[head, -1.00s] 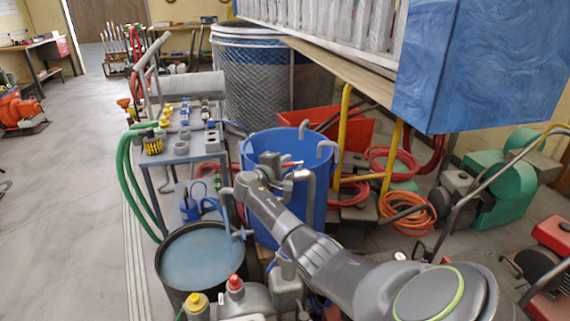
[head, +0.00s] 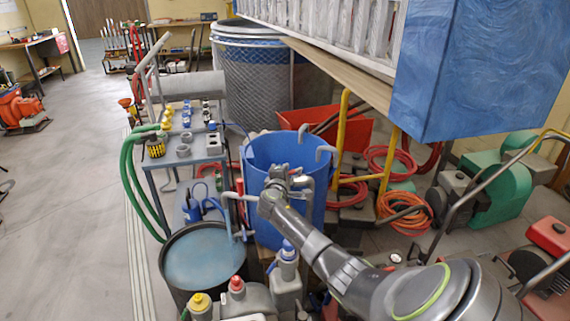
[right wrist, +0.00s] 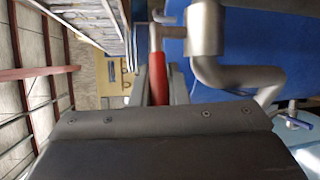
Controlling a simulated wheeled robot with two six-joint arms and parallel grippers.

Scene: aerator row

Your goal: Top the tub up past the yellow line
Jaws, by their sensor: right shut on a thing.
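A dark round tub (head: 205,258) holding blue-grey water stands at the lower left. A taller blue tub (head: 262,228) stands behind it, with grey pipes hooked over its rim. I cannot make out a yellow line on either. My right gripper (head: 292,178) is in front of the blue tub. In the right wrist view it is shut on a red handle (right wrist: 158,78), beside a bent grey pipe (right wrist: 205,40). My left gripper is out of view.
A grey bench (head: 187,160) with small fittings and green hoses (head: 131,190) stands at the left. Bottles with yellow, red and blue caps (head: 237,283) stand near the dark tub. A large blue tank (head: 480,70) overhangs at upper right.

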